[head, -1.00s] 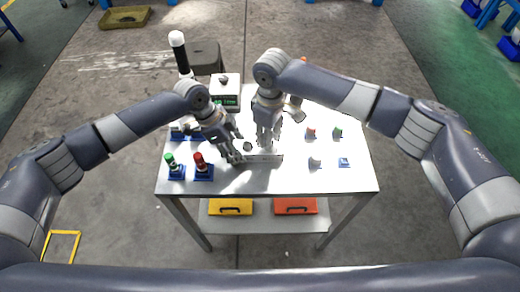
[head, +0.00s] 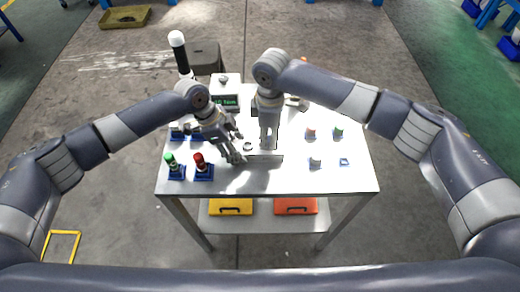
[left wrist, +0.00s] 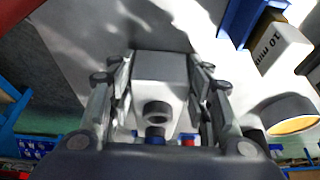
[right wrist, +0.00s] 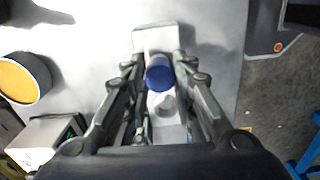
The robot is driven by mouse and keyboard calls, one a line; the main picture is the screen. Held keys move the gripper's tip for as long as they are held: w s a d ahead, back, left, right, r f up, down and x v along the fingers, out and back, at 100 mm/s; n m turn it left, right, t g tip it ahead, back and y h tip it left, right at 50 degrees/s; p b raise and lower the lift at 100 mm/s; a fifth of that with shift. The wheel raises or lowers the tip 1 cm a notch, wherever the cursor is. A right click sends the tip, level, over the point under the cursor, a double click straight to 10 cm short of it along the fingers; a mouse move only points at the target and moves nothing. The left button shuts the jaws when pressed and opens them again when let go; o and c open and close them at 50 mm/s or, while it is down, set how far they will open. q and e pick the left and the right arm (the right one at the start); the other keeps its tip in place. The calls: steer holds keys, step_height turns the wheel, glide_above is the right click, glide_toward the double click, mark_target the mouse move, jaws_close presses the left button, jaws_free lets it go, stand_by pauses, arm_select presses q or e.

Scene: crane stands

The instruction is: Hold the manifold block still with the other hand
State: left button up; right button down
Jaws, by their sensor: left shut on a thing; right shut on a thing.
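The manifold block (head: 268,158) is a pale grey block on the white table in front of me. In the left wrist view the block (left wrist: 160,70) lies between the fingers of my left gripper (head: 237,156), which is shut on it at its left end. A round port faces that camera. My right gripper (head: 267,148) is above the block, pointing down, shut on a blue round plug. In the right wrist view the plug (right wrist: 159,76) is between the fingertips, over the block, with a round port beside it. Whether it is fully seated is hidden.
Green-topped (head: 170,162) and red-topped (head: 200,162) pieces stand in blue holders at left. A display box (head: 226,102) stands behind. Small parts on stands (head: 315,161) are at right. The table's front and right areas are mostly clear.

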steer(key=n, duration=0.5)
steer(key=shift+r, duration=0.1)
steer(key=shift+n, duration=1)
steer(key=n, duration=0.3)
steer(key=n, duration=0.4)
steer(key=shift+n, duration=0.7)
